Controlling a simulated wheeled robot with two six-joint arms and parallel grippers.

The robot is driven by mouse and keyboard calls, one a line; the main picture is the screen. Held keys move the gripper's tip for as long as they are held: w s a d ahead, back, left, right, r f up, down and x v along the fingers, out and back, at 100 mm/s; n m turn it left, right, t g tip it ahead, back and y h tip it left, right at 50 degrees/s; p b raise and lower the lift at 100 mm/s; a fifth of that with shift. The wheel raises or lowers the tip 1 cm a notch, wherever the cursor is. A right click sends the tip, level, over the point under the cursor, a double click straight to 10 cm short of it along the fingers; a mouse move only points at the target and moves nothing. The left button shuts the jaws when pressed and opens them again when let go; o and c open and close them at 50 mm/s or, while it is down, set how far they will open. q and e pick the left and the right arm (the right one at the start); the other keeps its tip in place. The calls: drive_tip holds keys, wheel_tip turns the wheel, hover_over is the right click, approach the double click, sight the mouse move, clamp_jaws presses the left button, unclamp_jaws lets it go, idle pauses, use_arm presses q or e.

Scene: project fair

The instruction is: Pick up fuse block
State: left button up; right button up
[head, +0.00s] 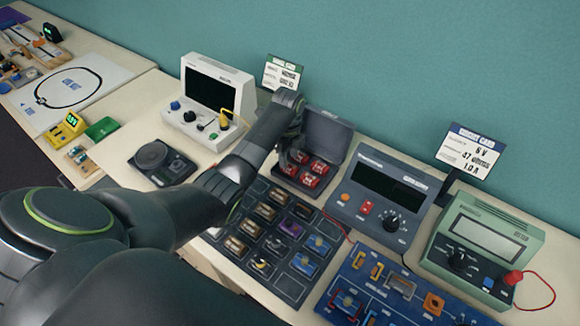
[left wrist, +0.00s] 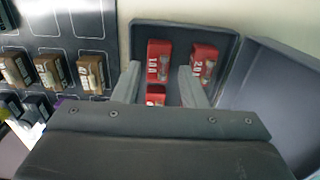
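Several red fuse blocks sit in an open dark case (head: 326,132); in the head view one block (head: 320,168) shows clear of my arm. My left gripper (head: 285,157) is over the left part of the case. In the left wrist view, my left gripper (left wrist: 160,82) is open, its two fingers apart over the case. A block marked 10A (left wrist: 158,58) lies between and just beyond the fingertips. A block marked 20A (left wrist: 203,60) is beside the right finger. Another red block (left wrist: 156,95) is partly hidden by the gripper body. Contact cannot be told. My right gripper is not in view.
A dark component tray (head: 292,288) with brown, purple and blue parts lies in front of the case. A grey meter (head: 378,195) stands right of it, a white instrument (head: 210,98) to the left. A sign (head: 283,73) stands behind.

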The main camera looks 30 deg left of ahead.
sight(288, 166)
use_arm(q)
drive_tip(key=shift+f, duration=1.6)
drive_tip(key=c, duration=0.8)
drive_tip(key=shift+o, duration=0.2)
drive_tip(key=shift+r, duration=0.15)
